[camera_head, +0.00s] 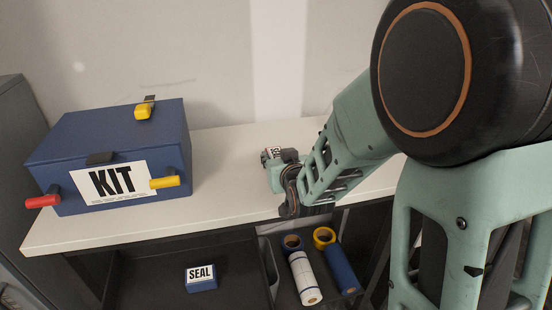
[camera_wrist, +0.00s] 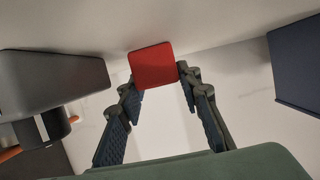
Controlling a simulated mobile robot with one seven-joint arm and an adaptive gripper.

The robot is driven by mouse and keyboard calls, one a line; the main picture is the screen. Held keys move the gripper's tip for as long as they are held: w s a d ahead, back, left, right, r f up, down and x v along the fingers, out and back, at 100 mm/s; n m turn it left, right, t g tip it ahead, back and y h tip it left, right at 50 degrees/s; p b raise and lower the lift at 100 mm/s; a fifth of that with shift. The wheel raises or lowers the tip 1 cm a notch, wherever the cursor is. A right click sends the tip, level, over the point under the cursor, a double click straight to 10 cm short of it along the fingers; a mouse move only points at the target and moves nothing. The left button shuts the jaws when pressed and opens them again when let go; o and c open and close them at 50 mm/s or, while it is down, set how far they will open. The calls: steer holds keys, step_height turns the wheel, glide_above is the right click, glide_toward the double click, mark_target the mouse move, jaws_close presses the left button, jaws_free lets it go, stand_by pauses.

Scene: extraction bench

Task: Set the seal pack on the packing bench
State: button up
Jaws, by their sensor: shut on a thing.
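The blue pack labelled SEAL (camera_head: 201,278) lies in a dark open compartment below the front of the white bench top (camera_head: 225,180). My gripper (camera_head: 269,160) is over the bench top, right of its middle. It is shut on a small red block (camera_wrist: 152,66), held between the fingertips in the wrist view. In the head view the block shows a small white label, too small to read, and is partly hidden by the gripper. I cannot tell whether the block touches the bench.
A blue KIT case (camera_head: 70,147) with red and yellow handles stands on the bench's left. Rolls, including a white one (camera_head: 305,279) and a blue one (camera_head: 340,269), stand in a bin right of the SEAL pack. Bench top between case and gripper is clear.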

steer(key=shift+r, duration=0.15)
steer(key=shift+f, duration=0.25)
steer(key=o, duration=1.2)
steer(key=shift+r, duration=0.1)
steer(key=shift+c, duration=0.2)
steer(key=shift+r, duration=0.2)
steer(key=shift+s, duration=0.15)
